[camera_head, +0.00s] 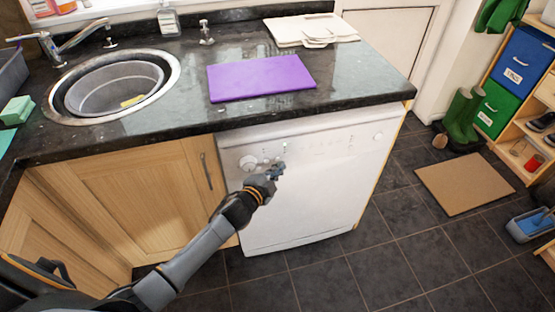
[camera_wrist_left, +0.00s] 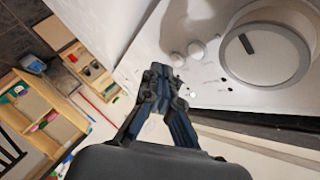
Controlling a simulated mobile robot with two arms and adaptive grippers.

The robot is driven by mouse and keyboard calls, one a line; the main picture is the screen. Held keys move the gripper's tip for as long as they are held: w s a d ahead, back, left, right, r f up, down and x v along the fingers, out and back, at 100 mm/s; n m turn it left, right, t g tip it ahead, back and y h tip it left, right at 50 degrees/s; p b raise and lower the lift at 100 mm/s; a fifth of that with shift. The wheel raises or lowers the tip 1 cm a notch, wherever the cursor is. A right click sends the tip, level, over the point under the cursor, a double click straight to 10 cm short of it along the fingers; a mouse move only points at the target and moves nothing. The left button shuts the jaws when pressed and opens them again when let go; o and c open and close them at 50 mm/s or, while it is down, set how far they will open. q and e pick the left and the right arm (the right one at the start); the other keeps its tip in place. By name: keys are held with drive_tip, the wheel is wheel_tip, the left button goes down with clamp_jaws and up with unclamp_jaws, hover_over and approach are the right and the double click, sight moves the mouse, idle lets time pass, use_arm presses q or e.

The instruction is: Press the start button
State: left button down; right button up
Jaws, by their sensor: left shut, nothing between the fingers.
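The white dishwasher (camera_head: 310,200) stands under the counter with its door closed. Its control panel has a large round dial (camera_head: 248,162), which shows big in the left wrist view (camera_wrist_left: 265,52). Two small round buttons (camera_wrist_left: 197,48) sit beside the dial in the left wrist view; I cannot read which one is the start button. My left gripper (camera_head: 278,170) is shut and empty in front of the panel, to the right of the dial in the head view. In the left wrist view its fingertips (camera_wrist_left: 160,72) are close to the nearer button; I cannot tell whether they touch.
The dark granite counter (camera_head: 180,70) above holds a purple board (camera_head: 260,78), pale boards (camera_head: 310,30) and a sink (camera_head: 115,85). A wooden cupboard door (camera_head: 135,190) is left of the dishwasher. A brown mat (camera_head: 464,183) and green boots (camera_head: 463,118) are on the floor at right.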

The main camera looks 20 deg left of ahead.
use_arm(q)
drive_tip(key=shift+w+a, duration=0.15)
drive_tip(key=shift+w, duration=0.1)
